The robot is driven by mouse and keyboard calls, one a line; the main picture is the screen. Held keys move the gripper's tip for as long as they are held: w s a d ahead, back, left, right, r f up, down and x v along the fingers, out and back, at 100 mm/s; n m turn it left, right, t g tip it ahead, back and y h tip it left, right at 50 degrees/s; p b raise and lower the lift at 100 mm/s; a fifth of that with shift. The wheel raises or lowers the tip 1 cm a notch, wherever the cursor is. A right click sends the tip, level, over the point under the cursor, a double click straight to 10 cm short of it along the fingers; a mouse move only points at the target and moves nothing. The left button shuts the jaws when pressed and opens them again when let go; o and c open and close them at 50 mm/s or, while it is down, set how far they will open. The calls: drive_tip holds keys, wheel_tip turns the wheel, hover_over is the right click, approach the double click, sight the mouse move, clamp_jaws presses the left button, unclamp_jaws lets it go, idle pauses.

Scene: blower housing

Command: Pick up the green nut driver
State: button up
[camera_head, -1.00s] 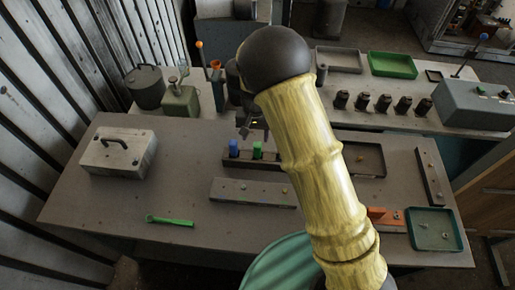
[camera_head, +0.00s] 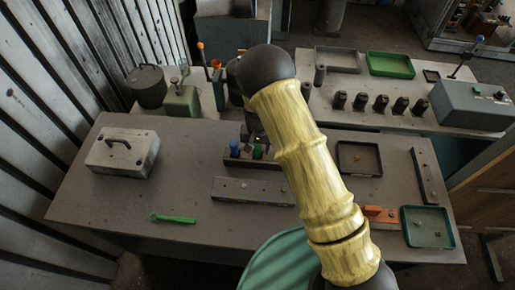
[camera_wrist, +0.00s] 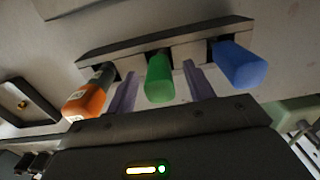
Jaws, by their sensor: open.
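The green nut driver (camera_wrist: 159,78) stands in a dark rack (camera_wrist: 160,40), between a blue-handled driver (camera_wrist: 238,65) and an orange-handled one (camera_wrist: 88,100). In the head view the green handle (camera_head: 257,153) and the blue handle (camera_head: 234,148) show in the rack, but the orange one is hidden by my arm. My gripper (camera_wrist: 159,70) is open, one finger on each side of the green handle, with visible gaps to it. I cannot tell from the head view how low the fingertips are, as the wrist covers them.
A green wrench-like tool (camera_head: 173,219) lies at the front left of the table. A grey box with a handle (camera_head: 122,153) stands at the left. A long plate (camera_head: 240,191) lies in front of the rack. A dark tray (camera_head: 359,158) and a teal tray (camera_head: 428,227) are at the right.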

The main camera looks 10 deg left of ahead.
drive_tip(key=shift+f, duration=1.15)
clamp_jaws()
drive_tip(key=shift+r, duration=0.1)
wheel_tip(320, 180, up, 10)
drive_tip(key=b, duration=0.3)
